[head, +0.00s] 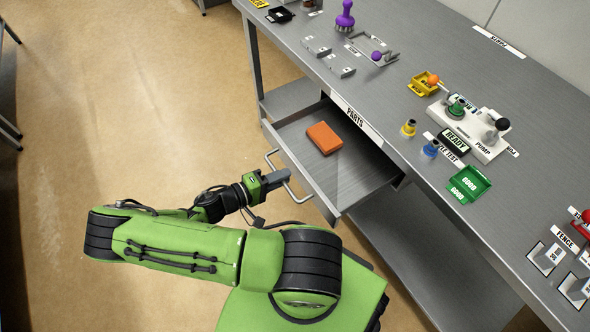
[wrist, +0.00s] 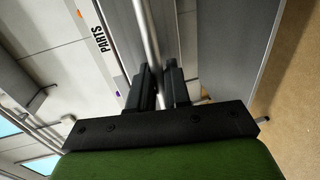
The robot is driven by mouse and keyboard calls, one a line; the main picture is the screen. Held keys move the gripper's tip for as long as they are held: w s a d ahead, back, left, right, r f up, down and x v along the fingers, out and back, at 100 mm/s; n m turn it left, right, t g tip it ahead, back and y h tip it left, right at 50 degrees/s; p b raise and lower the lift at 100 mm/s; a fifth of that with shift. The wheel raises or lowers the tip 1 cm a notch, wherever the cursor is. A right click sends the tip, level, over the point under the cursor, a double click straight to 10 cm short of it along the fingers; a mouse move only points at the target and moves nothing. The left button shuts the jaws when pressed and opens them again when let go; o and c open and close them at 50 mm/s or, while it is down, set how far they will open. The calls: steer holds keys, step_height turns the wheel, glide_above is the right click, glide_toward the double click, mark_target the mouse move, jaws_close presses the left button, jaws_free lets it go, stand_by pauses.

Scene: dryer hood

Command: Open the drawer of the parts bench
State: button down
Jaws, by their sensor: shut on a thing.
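The drawer (head: 358,172) of the parts bench (head: 400,60) is pulled out well past the bench front, under the white PARTS label (head: 357,117). An orange block (head: 324,138) lies inside it, toward the back. The drawer has a bar handle (head: 271,160) on its front. My gripper (head: 284,177) is shut on the handle bar. In the wrist view, the two dark fingers of my gripper (wrist: 160,85) close around the grey handle bar (wrist: 148,40). The exact finger contact is partly hidden by the fingers themselves.
The bench top holds a white pump unit (head: 478,130), a green tray (head: 468,184), a yellow holder (head: 422,84) and purple-knobbed parts. A lower shelf (head: 440,250) runs under the bench. The floor (head: 130,90) to the left is clear.

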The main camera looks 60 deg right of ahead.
steer(key=shift+w+a, duration=0.25)
steer(key=shift+a, duration=0.45)
steer(key=c, duration=1.3)
jaws_free()
steer(key=p+v, duration=0.2)
steer(key=v, duration=1.3)
steer(key=shift+w+a, duration=0.2)
steer(key=shift+a, duration=0.05)
steer(key=shift+r, duration=0.15)
